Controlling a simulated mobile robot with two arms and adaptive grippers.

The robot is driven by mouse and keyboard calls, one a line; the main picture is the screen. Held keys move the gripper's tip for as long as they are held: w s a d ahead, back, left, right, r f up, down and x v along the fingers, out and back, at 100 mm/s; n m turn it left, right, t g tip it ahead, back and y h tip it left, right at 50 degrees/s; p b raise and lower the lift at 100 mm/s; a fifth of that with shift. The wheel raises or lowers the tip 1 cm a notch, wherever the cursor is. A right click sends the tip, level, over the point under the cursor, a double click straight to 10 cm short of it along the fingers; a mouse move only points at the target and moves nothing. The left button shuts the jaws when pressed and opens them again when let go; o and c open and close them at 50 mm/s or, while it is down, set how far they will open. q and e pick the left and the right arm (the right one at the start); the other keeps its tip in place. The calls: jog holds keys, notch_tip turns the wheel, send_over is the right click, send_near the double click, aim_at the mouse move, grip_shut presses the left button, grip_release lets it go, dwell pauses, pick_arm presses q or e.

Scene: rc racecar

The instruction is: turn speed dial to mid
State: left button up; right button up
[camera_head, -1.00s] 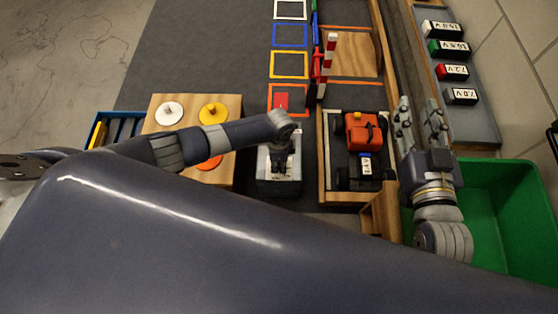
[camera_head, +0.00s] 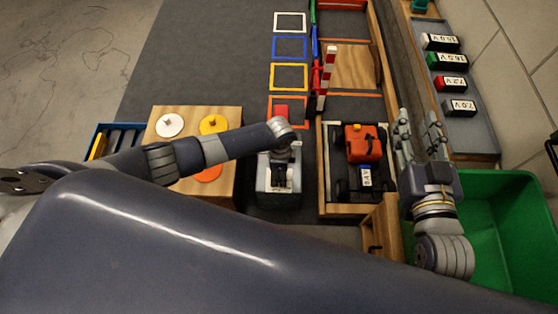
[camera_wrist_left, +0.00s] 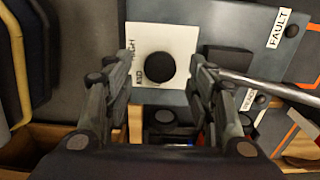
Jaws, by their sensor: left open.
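The speed dial (camera_wrist_left: 161,68) is a round black knob on a white label plate (camera_wrist_left: 138,38) in the left wrist view. "HIGH" and "MID" show on the plate's left side. I see no clear pointer mark on the knob. My left gripper (camera_wrist_left: 163,78) is open, one finger on each side of the knob; whether they touch it I cannot tell. In the head view this gripper (camera_head: 283,178) points down over a grey control box (camera_head: 279,201) and hides the dial. My right gripper (camera_head: 420,135) is open and empty, right of the orange car (camera_head: 361,140).
"FAULT" label (camera_wrist_left: 281,27) and a metal rod (camera_wrist_left: 270,88) lie right of the dial. A wooden board (camera_head: 224,188) with coloured knobs stands left of the control box. A green bin (camera_head: 505,225) and a grey tray of labelled batteries (camera_head: 473,136) are at the right.

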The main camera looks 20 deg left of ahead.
aim_at(279, 176)
pick_arm(q)
notch_tip(279, 176, up, 10)
dwell(0.4)
dwell(0.5)
